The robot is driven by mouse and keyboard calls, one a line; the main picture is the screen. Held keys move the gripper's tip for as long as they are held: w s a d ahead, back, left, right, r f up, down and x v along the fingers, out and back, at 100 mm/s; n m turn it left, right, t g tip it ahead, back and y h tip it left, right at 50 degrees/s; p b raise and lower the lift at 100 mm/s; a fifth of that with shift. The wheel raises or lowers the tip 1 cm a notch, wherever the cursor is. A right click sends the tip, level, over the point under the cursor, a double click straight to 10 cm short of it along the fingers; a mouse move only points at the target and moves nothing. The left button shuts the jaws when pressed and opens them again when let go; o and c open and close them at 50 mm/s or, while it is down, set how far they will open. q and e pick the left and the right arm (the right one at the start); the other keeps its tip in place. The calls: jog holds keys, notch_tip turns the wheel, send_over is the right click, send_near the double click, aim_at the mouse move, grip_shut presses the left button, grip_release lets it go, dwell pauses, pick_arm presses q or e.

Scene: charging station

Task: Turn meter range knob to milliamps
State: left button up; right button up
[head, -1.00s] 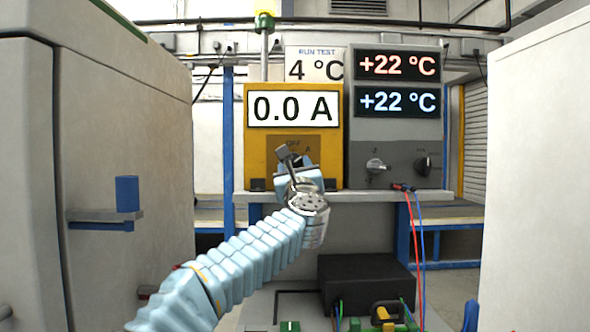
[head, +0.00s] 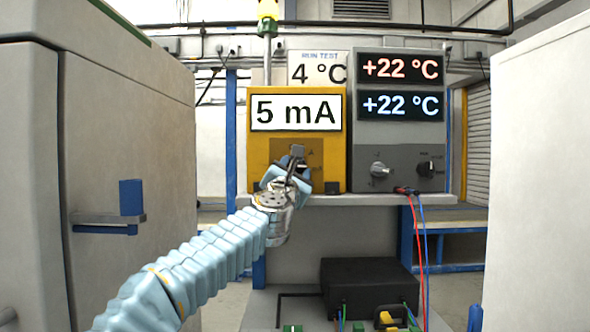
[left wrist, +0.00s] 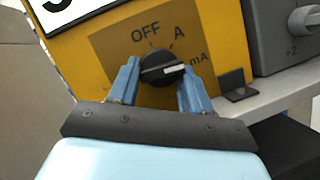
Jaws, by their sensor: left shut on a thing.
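The yellow meter (head: 335,165) stands on a grey shelf, and its display (head: 296,110) reads "5 mA". Its black range knob (left wrist: 161,68) shows in the left wrist view, with its white pointer toward the "mA" mark (left wrist: 199,57). The marks "OFF" and "A" are above the knob. My left gripper (left wrist: 156,82) is shut on the knob, one blue finger on each side. In the head view my left gripper (head: 291,167) hides most of the knob. My right gripper is not in view.
A grey unit (head: 399,140) with two temperature displays and two knobs stands right of the meter. Red and blue leads (head: 420,240) hang below it. A black box (head: 369,285) sits lower down. Large pale cabinets (head: 120,250) flank both sides.

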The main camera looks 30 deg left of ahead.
pick_arm(q)
jog(key=shift+m+h, duration=0.4)
jog(key=shift+m, duration=0.4)
jog(key=o, duration=1)
jog(key=shift+o, duration=0.2)
jog(key=b+v, duration=0.4)
jog(key=v, duration=1)
jog(key=shift+w, duration=0.1)
